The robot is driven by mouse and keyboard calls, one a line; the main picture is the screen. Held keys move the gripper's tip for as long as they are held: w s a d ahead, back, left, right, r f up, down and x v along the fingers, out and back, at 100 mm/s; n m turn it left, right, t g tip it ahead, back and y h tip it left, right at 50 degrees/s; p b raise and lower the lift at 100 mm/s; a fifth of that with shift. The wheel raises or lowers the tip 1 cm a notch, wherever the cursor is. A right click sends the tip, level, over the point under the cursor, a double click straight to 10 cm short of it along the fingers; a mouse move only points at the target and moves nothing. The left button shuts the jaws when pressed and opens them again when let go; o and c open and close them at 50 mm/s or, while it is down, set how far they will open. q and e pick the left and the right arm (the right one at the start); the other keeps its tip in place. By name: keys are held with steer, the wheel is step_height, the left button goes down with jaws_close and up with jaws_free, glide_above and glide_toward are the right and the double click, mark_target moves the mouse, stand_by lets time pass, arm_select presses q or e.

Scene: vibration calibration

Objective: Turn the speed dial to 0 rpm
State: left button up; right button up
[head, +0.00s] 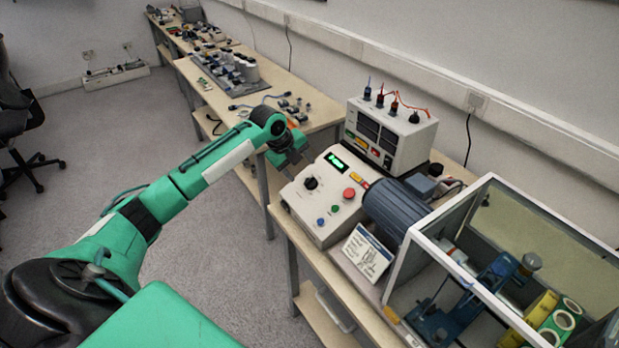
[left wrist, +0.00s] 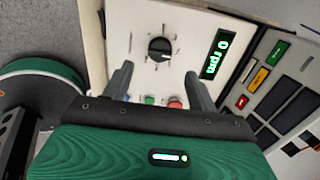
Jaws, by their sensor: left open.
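The speed dial (head: 311,183) is a black round knob on the sloped front of a white control box (head: 329,231). In the left wrist view the dial (left wrist: 159,49) lies beyond and between the fingertips, apart from them. The green display (left wrist: 215,54) beside it reads 0 rpm; it also shows in the head view (head: 336,161). My left gripper (head: 297,163) is open and empty, just above the box's far left corner. In the left wrist view its two fingers (left wrist: 158,80) stand wide apart. My right gripper is in neither view.
A red button (head: 349,193), a green and a blue button sit near the dial. A blue motor (head: 393,208) and a clear guarded rig (head: 500,270) are to the right.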

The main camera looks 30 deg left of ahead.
mark_target(308, 180)
arm_select(q)
steer(key=p+x, duration=0.1)
steer(key=x, duration=0.6)
steer(key=shift+w+f, duration=0.15)
steer(key=shift+f, duration=0.1)
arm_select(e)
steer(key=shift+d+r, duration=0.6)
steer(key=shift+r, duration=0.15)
arm_select(q)
steer(key=c, duration=1)
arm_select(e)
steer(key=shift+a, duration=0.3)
arm_select(q)
steer(key=shift+r, duration=0.1)
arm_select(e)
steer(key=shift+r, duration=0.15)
